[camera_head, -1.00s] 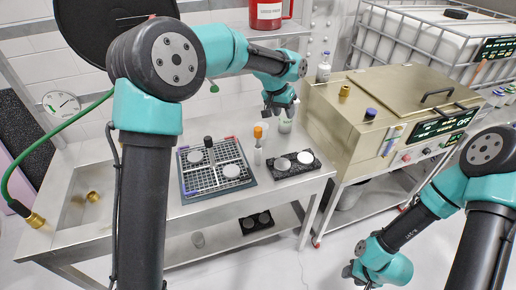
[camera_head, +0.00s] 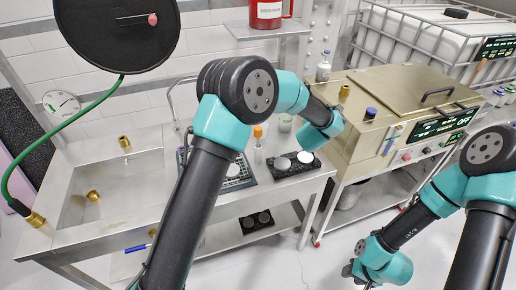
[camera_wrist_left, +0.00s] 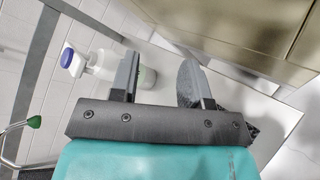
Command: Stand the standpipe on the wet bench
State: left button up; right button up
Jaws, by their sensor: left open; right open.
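The wet bench (camera_head: 140,165) is a pale metal table with a sunken basin at its left. A short brass cylinder (camera_head: 124,143) stands near the basin's back; it may be the standpipe. A similar brass piece (camera_head: 344,90) stands on the tan bath, and a brass fitting (camera_head: 93,196) sits in the basin. My left arm crosses the bench, hiding its gripper in the head view. In the left wrist view my left gripper (camera_wrist_left: 160,68) is open, with nothing clearly held. My right gripper (camera_head: 352,270) is open, low at front right, beyond the bench, its fingers barely visible.
The tan bath (camera_head: 400,90) stands right of the bench. A black tray (camera_head: 290,165) with pale discs and an orange-capped bottle (camera_head: 258,135) are near my left arm. A green hose (camera_head: 70,120) hangs from a black disc (camera_head: 115,30). A blue-capped bottle (camera_wrist_left: 68,58) shows near the left gripper.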

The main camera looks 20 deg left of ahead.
aim_at(258, 146)
pick_arm(q)
jog(key=s+a+f+n+y, duration=0.1)
jog(key=s+n+y, duration=0.1)
jog(key=n+y, duration=0.1)
jog(key=s+a+f+n+y, duration=0.2)
jog(key=n+y, duration=0.1)
jog(key=n, duration=0.3)
jog(key=s+a+f+n+g+y, duration=0.1)
jog(key=s+n+y, duration=0.2)
jog(key=n, duration=0.1)
jog(key=shift+a+f+y, duration=0.15)
jog(key=shift+f+y, duration=0.1)
jog(key=shift+y, duration=0.05)
jog(key=s+a+f+n+g+y, duration=0.1)
jog(key=s+n+g+y, duration=0.4)
jog(key=s+n+y, duration=0.3)
jog(key=s+n, duration=0.2)
jog(key=s, duration=0.1)
jog(key=shift+a+n+g, duration=0.3)
jog(key=shift+a+n, duration=0.1)
jog(key=shift+s, duration=0.1)
jog(key=x, duration=1.2)
